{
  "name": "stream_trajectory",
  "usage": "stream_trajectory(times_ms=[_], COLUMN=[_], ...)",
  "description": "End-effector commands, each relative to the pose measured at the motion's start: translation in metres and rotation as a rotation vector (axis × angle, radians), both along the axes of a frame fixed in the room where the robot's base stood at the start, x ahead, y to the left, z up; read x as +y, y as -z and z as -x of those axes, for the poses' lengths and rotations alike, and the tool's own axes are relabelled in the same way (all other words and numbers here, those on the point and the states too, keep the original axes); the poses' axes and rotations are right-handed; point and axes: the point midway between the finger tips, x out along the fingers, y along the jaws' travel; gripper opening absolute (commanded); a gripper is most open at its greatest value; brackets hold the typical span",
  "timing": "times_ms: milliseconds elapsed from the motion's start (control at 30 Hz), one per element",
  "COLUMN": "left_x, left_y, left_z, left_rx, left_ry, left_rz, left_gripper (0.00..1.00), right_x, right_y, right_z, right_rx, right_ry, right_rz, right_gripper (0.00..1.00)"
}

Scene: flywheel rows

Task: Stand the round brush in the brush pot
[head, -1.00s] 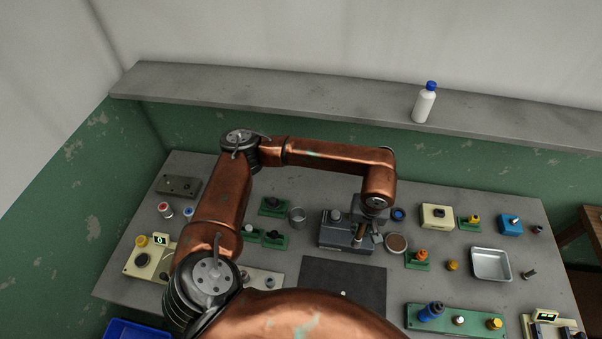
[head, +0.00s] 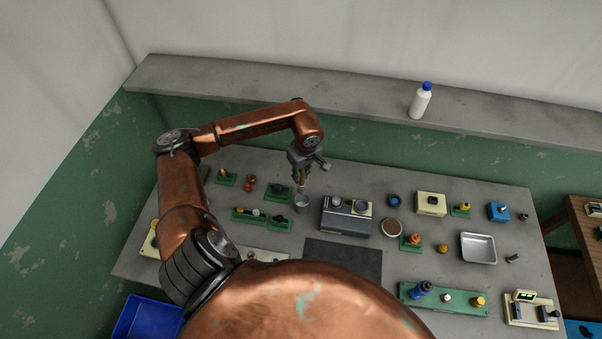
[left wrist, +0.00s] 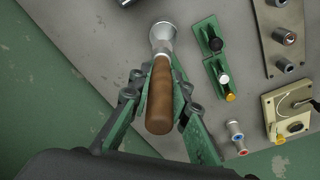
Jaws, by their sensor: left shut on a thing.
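My left gripper (head: 299,178) is shut on the round brush, whose brown wooden handle (left wrist: 159,98) lies between the green fingers in the left wrist view. In the head view the gripper points down, right above the brush pot (head: 302,205), a small grey metal cup on the bench. In the left wrist view a pale metallic shape lies at the handle's far end; I cannot tell how much of it is brush and how much is pot. Whether the brush's lower end is inside the rim is unclear. My right gripper is not in view.
Green fixtures with knobs (head: 262,218) stand left of the pot, and a grey machine (head: 346,216) stands close on its right. A dark mat (head: 343,260) lies in front. A metal tray (head: 478,248) is farther right. A shelf with a white bottle (head: 420,102) runs behind.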

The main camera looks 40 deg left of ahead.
Motion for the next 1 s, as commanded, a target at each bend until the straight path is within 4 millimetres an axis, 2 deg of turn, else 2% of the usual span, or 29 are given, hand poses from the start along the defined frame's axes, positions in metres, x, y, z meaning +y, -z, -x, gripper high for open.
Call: stream_trajectory(times_ms=[200, 667, 1000], left_x=[0.0, -0.001, 0.0], left_y=[0.017, 0.052, 0.08], left_z=[0.0, 0.0, 0.0], left_rx=[0.0, 0.001, 0.0], left_ry=[0.0, 0.002, 0.001], left_rz=[0.001, 0.001, 0.0], left_gripper=[0.0, 0.0, 0.0], right_x=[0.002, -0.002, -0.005], right_y=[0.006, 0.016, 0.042], right_z=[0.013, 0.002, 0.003], right_rx=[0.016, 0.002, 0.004], right_ry=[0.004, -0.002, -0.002], right_rz=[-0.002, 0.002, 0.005], right_gripper=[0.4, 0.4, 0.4])
